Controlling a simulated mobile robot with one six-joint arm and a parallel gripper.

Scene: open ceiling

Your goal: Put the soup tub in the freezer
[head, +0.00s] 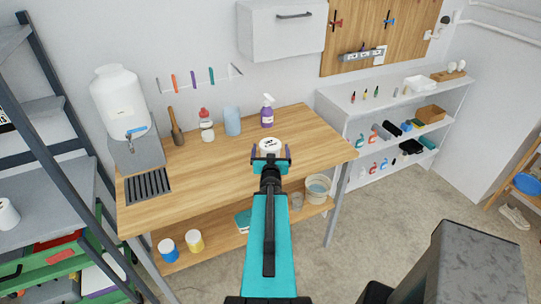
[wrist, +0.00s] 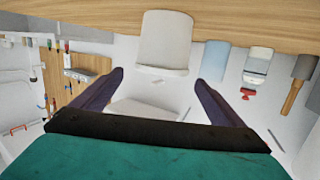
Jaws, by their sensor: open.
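A white tub (head: 269,144) with dark print on its lid stands on the wooden workbench, right of its middle; I take it for the soup tub. It also shows in the wrist view (wrist: 164,38), where the picture is upside down. My gripper (head: 271,158) is open and empty on the near side of the tub. In the wrist view its two dark fingers (wrist: 159,78) point at the tub, which lies just past the tips and lines up with the gap. I cannot make out a freezer for certain in either view.
A purple spray bottle (head: 267,112), a blue cup (head: 232,121) and a red-capped bottle (head: 206,126) stand behind the tub on the workbench (head: 215,165). A white wall cabinet (head: 283,32) hangs above. White shelves (head: 352,115) stand right; a dark rack is left.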

